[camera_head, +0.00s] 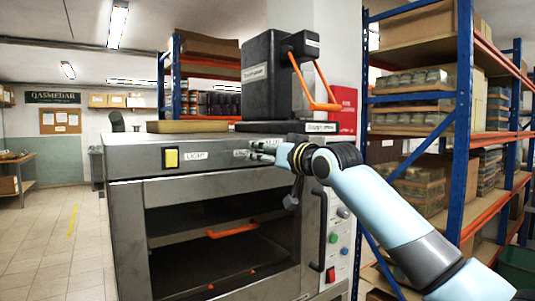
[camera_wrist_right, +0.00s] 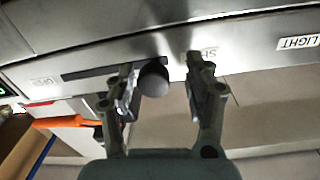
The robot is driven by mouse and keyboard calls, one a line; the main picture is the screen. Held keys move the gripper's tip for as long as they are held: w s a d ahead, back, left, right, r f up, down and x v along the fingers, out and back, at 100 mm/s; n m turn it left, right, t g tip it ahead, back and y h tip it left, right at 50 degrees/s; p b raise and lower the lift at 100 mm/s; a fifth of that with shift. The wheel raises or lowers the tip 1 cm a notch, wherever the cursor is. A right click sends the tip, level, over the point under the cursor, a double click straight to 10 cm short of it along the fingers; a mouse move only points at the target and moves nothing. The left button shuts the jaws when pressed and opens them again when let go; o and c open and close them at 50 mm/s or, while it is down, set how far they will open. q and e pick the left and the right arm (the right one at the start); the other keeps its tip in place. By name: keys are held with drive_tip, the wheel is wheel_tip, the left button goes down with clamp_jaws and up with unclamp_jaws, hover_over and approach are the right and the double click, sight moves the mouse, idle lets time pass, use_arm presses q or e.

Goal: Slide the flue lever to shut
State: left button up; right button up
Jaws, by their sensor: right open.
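The flue lever (camera_wrist_right: 153,80) shows in the right wrist view as a round dark knob at a dark straight slot (camera_wrist_right: 95,70) in the oven's front panel. My right gripper (camera_wrist_right: 160,66) is open, with one finger on each side of the knob. The knob is close to the left finger, and a wider gap separates it from the right one; I cannot tell whether it touches. A label starting "SH" (camera_wrist_right: 208,52) is partly covered by the right finger. In the head view my right gripper (camera_head: 262,150) is at the panel and hides the lever. My left gripper is not in view.
The grey oven (camera_head: 125,230) has an open front with an orange handle (camera_head: 232,229) inside. A black machine with an orange lever (camera_head: 313,85) stands on top. Blue-posted shelves (camera_head: 461,120) stand at the right.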

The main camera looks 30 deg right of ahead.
drive_tip(key=shift+s+d, duration=0.15)
drive_tip(key=shift+s, duration=0.05)
drive_tip(key=s, duration=1.1)
drive_tip(key=shift+s, duration=0.3)
drive_tip(key=shift+d, duration=0.15)
